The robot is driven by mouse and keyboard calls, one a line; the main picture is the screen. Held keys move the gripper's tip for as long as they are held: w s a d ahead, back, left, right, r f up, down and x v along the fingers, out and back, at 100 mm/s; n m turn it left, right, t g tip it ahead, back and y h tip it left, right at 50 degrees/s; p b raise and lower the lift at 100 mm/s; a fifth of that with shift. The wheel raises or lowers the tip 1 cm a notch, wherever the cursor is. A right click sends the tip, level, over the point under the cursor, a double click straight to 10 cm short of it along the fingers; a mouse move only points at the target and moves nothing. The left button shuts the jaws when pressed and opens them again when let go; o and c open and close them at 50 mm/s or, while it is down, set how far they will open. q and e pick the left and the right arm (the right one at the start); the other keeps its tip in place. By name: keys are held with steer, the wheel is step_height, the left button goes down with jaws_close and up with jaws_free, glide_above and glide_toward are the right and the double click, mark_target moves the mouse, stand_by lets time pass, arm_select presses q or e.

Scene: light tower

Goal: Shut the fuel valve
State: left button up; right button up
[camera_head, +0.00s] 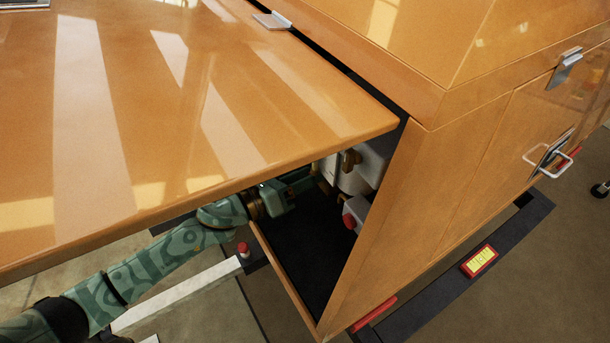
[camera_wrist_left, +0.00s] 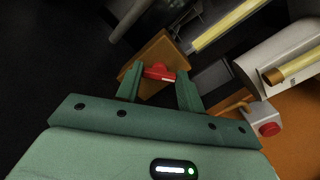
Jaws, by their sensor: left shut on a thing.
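A small red handle (camera_wrist_left: 158,72), likely the fuel valve's, shows in the left wrist view in front of an orange-brown block (camera_wrist_left: 163,48). My left gripper (camera_wrist_left: 159,84) has its two green fingers on either side of this handle and is shut on it. In the head view my left arm comes in from the lower left, and my left gripper (camera_head: 300,184) reaches into the open cabinet under the raised orange panel. Its fingertips and the red handle are hidden there. My right gripper is in neither view.
Beside the gripper in the cabinet are a white housing (camera_wrist_left: 285,55) and a grey box with a red knob (camera_wrist_left: 268,129). The orange panel (camera_head: 200,110) hangs over my left arm. The cabinet's side wall (camera_head: 385,235) bounds the opening on the right.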

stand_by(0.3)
arm_select(q)
steer(key=o, duration=1)
steer(key=shift+a, duration=0.1)
steer(key=v, duration=1.6)
steer(key=shift+p, duration=0.45)
steer(key=shift+s+a, duration=0.1)
